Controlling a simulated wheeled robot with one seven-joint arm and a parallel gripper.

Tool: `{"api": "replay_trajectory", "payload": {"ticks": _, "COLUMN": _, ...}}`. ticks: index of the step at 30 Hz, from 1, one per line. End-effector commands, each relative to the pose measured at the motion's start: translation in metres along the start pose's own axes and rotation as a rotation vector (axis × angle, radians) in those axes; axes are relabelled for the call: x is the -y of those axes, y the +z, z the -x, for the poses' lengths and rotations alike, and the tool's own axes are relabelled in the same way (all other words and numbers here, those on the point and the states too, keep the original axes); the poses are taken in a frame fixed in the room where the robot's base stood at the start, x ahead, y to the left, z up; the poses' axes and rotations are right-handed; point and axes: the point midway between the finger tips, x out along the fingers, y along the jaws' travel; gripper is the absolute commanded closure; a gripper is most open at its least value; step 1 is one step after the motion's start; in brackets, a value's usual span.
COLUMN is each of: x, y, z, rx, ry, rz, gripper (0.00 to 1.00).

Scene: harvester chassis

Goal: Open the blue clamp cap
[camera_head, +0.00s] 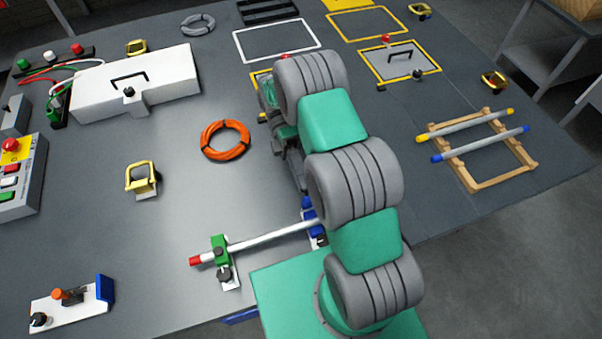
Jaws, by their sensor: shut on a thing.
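The blue clamp (315,231) stands on a small white plate at the right end of a white rod (275,235), mostly hidden behind my arm. Its blue cap (308,203) shows as a small patch above the rod, raised off the clamp base; its exact angle is hard to tell. My gripper (301,188) points down at the cap and is shut on it; the fingertips are small and partly covered by my arm.
An orange cable coil (226,140) and a yellow bracket (142,179) lie on the grey table left of my arm. A white plate with a blue block (105,288) is at the front left. A wooden frame with two rods (480,148) is at right.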

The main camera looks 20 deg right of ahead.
Motion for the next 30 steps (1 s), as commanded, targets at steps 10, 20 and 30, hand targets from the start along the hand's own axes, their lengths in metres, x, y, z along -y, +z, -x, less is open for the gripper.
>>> {"api": "replay_trajectory", "payload": {"ticks": 10, "x": -0.001, "y": 0.0006, "z": 0.003, "rx": -0.002, "ry": -0.047, "rz": -0.001, "gripper": 1.0}}
{"api": "replay_trajectory", "payload": {"ticks": 20, "x": -0.0012, "y": 0.0, "z": 0.0025, "rx": -0.001, "ry": -0.048, "rz": -0.001, "gripper": 0.76}}
{"api": "replay_trajectory", "payload": {"ticks": 30, "x": 0.0001, "y": -0.0006, "z": 0.0027, "rx": 0.001, "ry": -0.047, "rz": 0.0, "gripper": 0.7}}
